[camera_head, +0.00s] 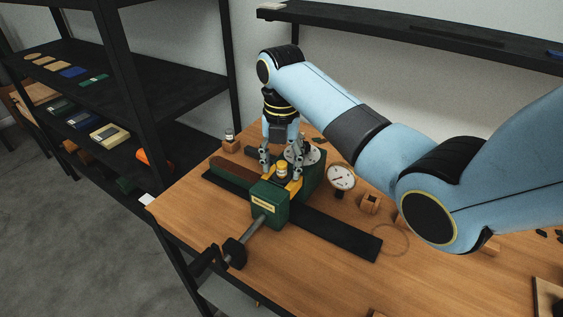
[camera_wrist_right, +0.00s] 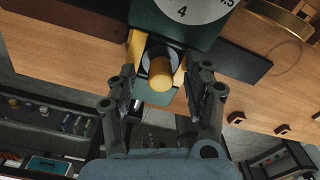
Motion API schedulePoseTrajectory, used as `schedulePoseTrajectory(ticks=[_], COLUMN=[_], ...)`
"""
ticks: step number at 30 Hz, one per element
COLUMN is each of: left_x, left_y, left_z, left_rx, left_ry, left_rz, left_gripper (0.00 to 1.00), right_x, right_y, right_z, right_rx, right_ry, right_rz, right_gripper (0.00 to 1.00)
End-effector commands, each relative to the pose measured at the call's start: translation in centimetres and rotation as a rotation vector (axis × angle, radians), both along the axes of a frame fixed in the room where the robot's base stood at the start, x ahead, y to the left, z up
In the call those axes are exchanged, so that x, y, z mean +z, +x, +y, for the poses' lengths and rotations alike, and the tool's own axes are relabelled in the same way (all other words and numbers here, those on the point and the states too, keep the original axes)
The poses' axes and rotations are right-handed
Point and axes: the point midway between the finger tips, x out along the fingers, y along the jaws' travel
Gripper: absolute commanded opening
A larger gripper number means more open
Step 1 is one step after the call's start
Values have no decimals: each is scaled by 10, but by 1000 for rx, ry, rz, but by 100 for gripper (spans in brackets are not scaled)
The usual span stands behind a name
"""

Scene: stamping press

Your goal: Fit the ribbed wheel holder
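A green press (camera_head: 268,203) with a yellow label stands on the wooden table. Between its yellow rails stands a short yellow cylinder with a dark base (camera_head: 283,170), which may be the wheel holder; I cannot make out ribs. In the right wrist view the same cylinder (camera_wrist_right: 161,73) shows end-on with a dark ring behind it. My right gripper (camera_head: 281,172) points down over the press, one finger on each side of the cylinder. In the wrist view its fingers (camera_wrist_right: 167,80) are apart, with gaps to the cylinder. My left gripper is not in view.
A numbered disc (camera_head: 307,157) sits on the press behind the cylinder. A lever with a dark grip (camera_head: 234,253) sticks out in front. A round gauge (camera_head: 341,177) and a wooden block (camera_head: 371,203) stand to the right. A black strip (camera_head: 340,236) lies under the press. Shelves (camera_head: 180,95) stand left.

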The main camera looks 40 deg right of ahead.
Motion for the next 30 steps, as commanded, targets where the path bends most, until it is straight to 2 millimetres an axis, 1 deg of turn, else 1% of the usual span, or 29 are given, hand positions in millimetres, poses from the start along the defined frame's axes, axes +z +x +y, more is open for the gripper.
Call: schedulePoseTrajectory(ticks=[5, 8, 11, 18, 21, 24, 30], left_x=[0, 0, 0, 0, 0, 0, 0], left_y=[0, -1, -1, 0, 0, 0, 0], left_z=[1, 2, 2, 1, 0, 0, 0], left_rx=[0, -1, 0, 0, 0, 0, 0], left_ry=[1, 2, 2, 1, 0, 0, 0], left_rz=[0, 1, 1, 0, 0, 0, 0], left_gripper=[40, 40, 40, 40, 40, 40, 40], right_x=[0, 4, 16, 58, 69, 74, 75], right_y=[0, 1, 1, 1, 1, 1, 0], right_z=[0, 0, 0, 0, 0, 0, 0], right_rx=[0, 0, 0, 0, 0, 0, 0], right_ry=[0, -1, 0, -1, -1, -1, 0], right_rz=[0, -2, -4, -4, -2, -1, 0], right_gripper=[51, 51, 51, 51, 51, 51, 51])
